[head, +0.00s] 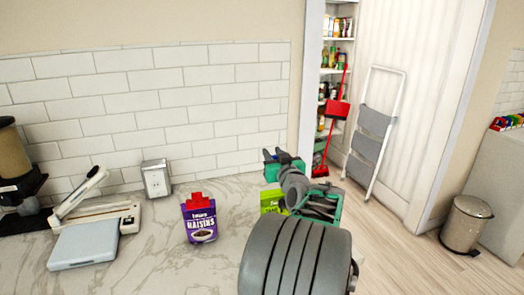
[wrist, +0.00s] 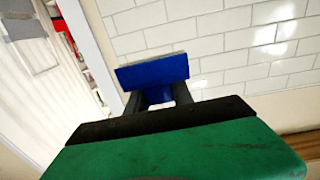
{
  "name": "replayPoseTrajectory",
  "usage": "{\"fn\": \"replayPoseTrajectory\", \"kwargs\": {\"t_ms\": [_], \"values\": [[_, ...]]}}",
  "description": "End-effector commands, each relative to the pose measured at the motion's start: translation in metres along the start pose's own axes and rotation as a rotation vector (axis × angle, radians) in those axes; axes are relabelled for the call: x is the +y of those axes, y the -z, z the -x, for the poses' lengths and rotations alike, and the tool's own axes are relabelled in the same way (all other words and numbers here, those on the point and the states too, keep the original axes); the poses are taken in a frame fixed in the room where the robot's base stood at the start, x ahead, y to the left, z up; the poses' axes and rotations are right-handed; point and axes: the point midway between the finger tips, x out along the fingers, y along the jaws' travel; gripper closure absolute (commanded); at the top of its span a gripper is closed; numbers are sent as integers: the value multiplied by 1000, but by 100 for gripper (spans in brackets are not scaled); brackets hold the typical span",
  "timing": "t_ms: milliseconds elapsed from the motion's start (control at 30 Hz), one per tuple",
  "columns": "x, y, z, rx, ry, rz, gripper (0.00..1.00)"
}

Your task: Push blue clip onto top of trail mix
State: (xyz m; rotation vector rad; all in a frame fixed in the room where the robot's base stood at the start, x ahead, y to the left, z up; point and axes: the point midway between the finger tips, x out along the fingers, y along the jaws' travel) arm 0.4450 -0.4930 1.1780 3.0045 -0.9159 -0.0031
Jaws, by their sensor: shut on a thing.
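The blue clip (wrist: 152,72) is between the two dark fingers of my gripper (wrist: 158,96) in the wrist view. My gripper is shut on it, and its wide blue bar sticks out beyond the fingertips. In the head view a green bag (head: 270,200), which looks like the trail mix, stands on the counter. My arm hides much of it, and its label is too small to read. My green gripper parts show just behind and above this bag, with the fingertips hard to make out. Whether the clip touches the bag cannot be told.
A purple raisins bag (head: 200,222) with a red clip (head: 196,203) on top stands left on the marble counter (head: 150,260). A white and grey appliance (head: 98,232) sits farther left. The tiled wall (head: 180,100) is close behind. The counter between is clear.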

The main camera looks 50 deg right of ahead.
Motion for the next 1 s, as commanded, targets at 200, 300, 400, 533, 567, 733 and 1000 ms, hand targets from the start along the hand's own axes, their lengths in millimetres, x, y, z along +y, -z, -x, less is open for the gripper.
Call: {"fn": "replayPoseTrajectory", "kwargs": {"t_ms": [200,300,400,533,567,733,1000], "values": [[0,0,0,0,0,0,100],[0,0,0,0,0,0,100],[0,-2,1,1,0,0,100],[0,-4,5,2,0,1,100],[0,-9,4,0,0,0,100],[0,-28,4,0,0,0,100],[0,-55,4,1,0,0,100]]}}
